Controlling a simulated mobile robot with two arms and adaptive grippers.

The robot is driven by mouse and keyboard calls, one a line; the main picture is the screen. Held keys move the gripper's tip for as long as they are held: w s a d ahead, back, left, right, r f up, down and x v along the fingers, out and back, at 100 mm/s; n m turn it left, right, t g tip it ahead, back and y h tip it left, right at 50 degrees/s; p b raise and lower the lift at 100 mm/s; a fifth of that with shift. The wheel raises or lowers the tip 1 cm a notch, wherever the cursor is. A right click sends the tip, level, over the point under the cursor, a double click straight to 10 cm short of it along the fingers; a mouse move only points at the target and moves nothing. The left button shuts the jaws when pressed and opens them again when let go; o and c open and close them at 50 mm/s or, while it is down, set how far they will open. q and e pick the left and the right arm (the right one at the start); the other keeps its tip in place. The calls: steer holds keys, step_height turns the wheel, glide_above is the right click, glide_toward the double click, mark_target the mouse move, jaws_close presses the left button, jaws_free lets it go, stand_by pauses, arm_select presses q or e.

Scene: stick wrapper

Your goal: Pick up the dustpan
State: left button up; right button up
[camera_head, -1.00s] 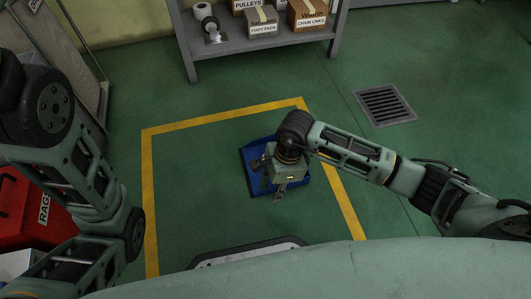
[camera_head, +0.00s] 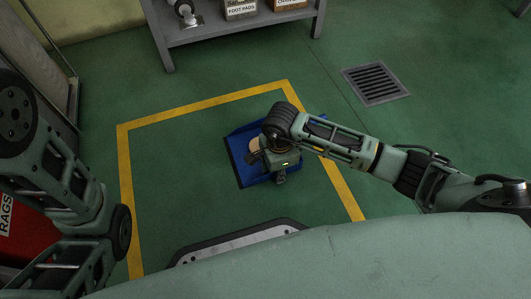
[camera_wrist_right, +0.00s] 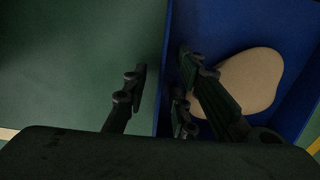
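The blue dustpan (camera_head: 247,176) lies on the green floor inside the yellow outline, partly hidden under my right gripper (camera_head: 267,168). In the right wrist view, the dustpan (camera_wrist_right: 235,25) fills the right side, with a flat beige patch or piece (camera_wrist_right: 250,80) in it. My right gripper (camera_wrist_right: 160,85) is open there. One finger is over the floor to the left of the pan's edge, and the other fingers are over the blue pan. The edge runs between them with gaps; I cannot tell any contact. The dustpan's handle cannot be made out. My left gripper is out of view.
A grey shelf (camera_head: 235,30) with boxes stands at the back. A floor drain (camera_head: 375,83) lies to the right of the yellow outline (camera_head: 205,107). A red container (camera_head: 22,235) is at the left, partly behind my left arm. The floor around the dustpan is clear.

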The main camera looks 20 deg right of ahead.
steer(key=shift+f, duration=0.15)
jaws_close()
stand_by(0.6)
